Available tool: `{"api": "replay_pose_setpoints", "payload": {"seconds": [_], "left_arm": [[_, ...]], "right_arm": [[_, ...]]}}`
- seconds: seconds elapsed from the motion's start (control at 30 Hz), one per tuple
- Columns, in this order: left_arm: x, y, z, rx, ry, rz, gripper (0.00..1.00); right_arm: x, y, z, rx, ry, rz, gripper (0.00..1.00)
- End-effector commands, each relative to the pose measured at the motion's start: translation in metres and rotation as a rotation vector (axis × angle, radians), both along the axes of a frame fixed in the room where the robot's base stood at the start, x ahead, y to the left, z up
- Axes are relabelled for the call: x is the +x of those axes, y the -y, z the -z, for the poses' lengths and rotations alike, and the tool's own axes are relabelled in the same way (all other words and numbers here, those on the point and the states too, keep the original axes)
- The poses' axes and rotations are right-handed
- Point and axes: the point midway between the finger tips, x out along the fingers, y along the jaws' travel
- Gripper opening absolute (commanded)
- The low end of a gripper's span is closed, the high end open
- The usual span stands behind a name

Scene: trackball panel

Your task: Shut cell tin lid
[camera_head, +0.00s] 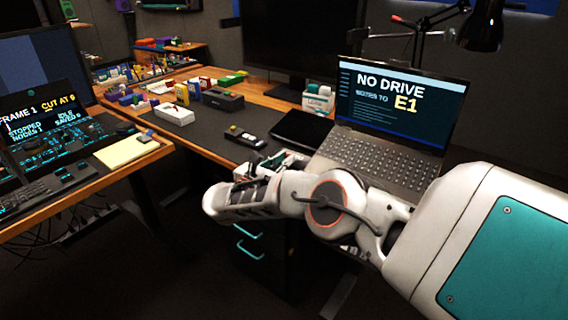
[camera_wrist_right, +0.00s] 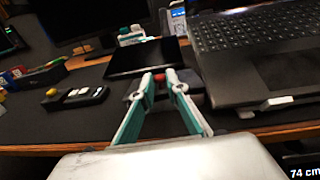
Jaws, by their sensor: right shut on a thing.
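My right gripper (camera_wrist_right: 160,78) is over the front edge of the dark desk, with its teal-lined fingers close together at the tips. It is shut on a small red piece (camera_wrist_right: 160,76), which is mostly hidden between the fingertips. Dark grey parts show just behind and beside the tips, and I cannot tell whether they are the cell tin or its lid. In the head view my right arm comes in from the right and its wrist hides most of the grip area. I cannot clearly make out the tin. My left gripper is out of view.
An open laptop (camera_head: 385,150) stands right of the grip area. A flat black slab (camera_wrist_right: 145,57) lies just behind the fingertips. A small black device (camera_head: 244,137) lies to the left. Several small boxes stand farther back left. The desk between is mostly clear.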

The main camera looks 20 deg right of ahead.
Motion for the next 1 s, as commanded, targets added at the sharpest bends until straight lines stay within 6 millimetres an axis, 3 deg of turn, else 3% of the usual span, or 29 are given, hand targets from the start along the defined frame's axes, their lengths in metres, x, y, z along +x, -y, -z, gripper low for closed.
{"api": "replay_pose_setpoints", "payload": {"seconds": [0.4, 0.43, 0.47, 0.5, 0.83, 1.0], "left_arm": [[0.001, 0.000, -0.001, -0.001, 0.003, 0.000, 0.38], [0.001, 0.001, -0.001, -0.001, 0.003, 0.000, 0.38], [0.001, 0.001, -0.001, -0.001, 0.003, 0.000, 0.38], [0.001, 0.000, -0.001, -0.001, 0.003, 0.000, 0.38], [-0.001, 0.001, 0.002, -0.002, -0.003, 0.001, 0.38], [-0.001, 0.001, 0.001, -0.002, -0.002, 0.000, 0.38]], "right_arm": [[0.000, 0.000, 0.000, -0.001, 0.001, 0.001, 0.00], [0.000, 0.000, 0.000, -0.001, 0.001, 0.001, 0.22], [0.000, 0.000, 0.000, -0.001, 0.001, 0.001, 0.30], [0.000, 0.000, 0.000, -0.001, 0.001, 0.001, 0.31], [0.001, 0.000, -0.001, -0.001, 0.001, 0.000, 0.31], [0.001, 0.000, -0.015, -0.002, 0.003, 0.000, 0.31]]}}
